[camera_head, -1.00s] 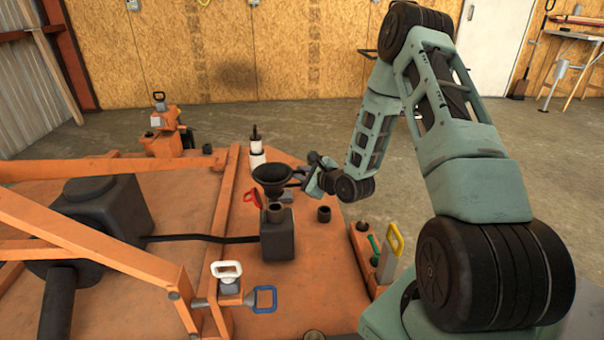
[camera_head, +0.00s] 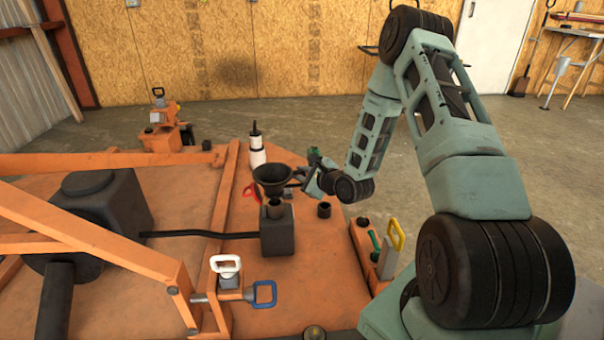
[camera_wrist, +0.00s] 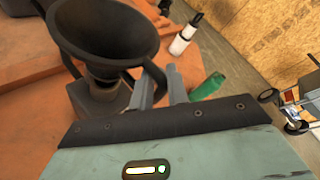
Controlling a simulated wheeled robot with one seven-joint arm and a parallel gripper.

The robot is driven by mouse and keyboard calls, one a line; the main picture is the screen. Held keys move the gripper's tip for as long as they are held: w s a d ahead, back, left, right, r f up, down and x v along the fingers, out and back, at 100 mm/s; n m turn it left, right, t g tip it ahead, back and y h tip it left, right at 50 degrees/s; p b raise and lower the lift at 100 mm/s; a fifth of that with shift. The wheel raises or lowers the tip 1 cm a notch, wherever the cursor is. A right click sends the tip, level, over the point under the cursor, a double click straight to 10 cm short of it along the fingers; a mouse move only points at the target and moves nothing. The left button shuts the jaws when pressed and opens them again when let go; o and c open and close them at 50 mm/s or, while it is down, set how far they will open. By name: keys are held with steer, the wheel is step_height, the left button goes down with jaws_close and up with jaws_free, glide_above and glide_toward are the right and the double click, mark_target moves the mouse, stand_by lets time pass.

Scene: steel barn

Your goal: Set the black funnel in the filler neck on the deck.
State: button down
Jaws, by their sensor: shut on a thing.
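The black funnel (camera_head: 271,176) is upright, its wide mouth upward, directly over the filler neck (camera_head: 275,210) on a dark box (camera_head: 278,237) on the orange deck (camera_head: 300,278). My gripper (camera_head: 296,179) is to the right of the funnel and shut on its handle. In the wrist view the funnel (camera_wrist: 103,32) fills the upper left, with the neck (camera_wrist: 102,72) under it. The handle runs to the finger tips of my gripper (camera_wrist: 150,85). The spout reaches the neck's rim; I cannot tell whether its tip is inside.
A white bottle (camera_head: 257,154) stands behind the box, and a red handle (camera_head: 251,191) is close to its left. A short black socket (camera_head: 324,210) is to the right. An orange beam (camera_head: 222,205) crosses the deck to the left. A green object (camera_wrist: 207,86) lies beside my fingers.

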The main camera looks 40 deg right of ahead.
steer(key=shift+f+b, duration=0.55)
steer(key=shift+f, duration=0.8)
steer(key=shift+f+b, duration=0.35)
steer(key=c, duration=1.3)
jaws_free()
steer(key=p+v, duration=0.4)
steer(key=v, duration=1.3)
steer(key=shift+s+p, duration=0.15)
steer(key=shift+p, duration=0.25)
